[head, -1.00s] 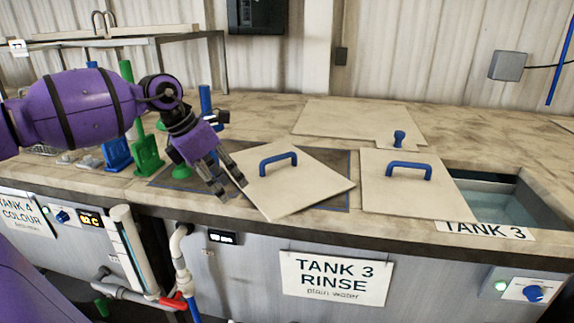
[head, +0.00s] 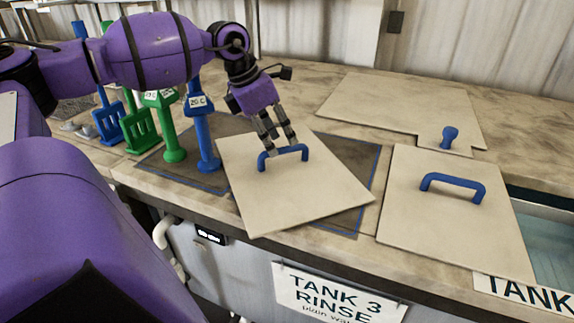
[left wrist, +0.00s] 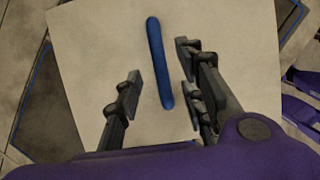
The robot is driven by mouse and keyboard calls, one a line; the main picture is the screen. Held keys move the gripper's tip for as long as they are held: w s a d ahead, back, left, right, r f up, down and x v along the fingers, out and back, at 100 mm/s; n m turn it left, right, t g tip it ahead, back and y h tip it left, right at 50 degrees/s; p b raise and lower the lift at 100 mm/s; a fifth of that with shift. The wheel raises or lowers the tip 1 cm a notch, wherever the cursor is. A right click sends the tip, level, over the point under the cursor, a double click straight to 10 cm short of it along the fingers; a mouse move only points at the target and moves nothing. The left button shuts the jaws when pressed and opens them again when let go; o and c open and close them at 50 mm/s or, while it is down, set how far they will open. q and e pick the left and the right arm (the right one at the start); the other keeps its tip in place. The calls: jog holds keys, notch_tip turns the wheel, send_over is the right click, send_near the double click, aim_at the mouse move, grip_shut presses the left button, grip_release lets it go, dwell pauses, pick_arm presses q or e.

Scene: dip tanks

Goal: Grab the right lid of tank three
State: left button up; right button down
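A square cream lid (head: 290,197) with a blue bar handle (head: 284,154) lies turned at an angle on a dark, blue-edged mat. My left gripper (head: 280,146) is at the handle of the angled lid. In the left wrist view, that handle (left wrist: 158,65) runs between the open fingers of my left gripper (left wrist: 160,78), with gaps at both sides. My right gripper is not in view.
A larger cream panel (head: 390,105) lies behind the lids, with a small blue-knobbed piece (head: 446,143) at its front. Blue and green upright tools (head: 204,130) stand left of the angled lid. Open water (head: 548,240) shows at the right.

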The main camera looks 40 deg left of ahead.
aim_at(284, 150)
pick_arm(q)
jog(key=x, duration=0.4)
jog(key=shift+f, duration=0.15)
jog(key=shift+w+d+f, duration=0.1)
jog(key=shift+w+f, duration=0.1)
jog(key=shift+f, duration=0.2)
jog(key=c, duration=0.7)
grip_shut()
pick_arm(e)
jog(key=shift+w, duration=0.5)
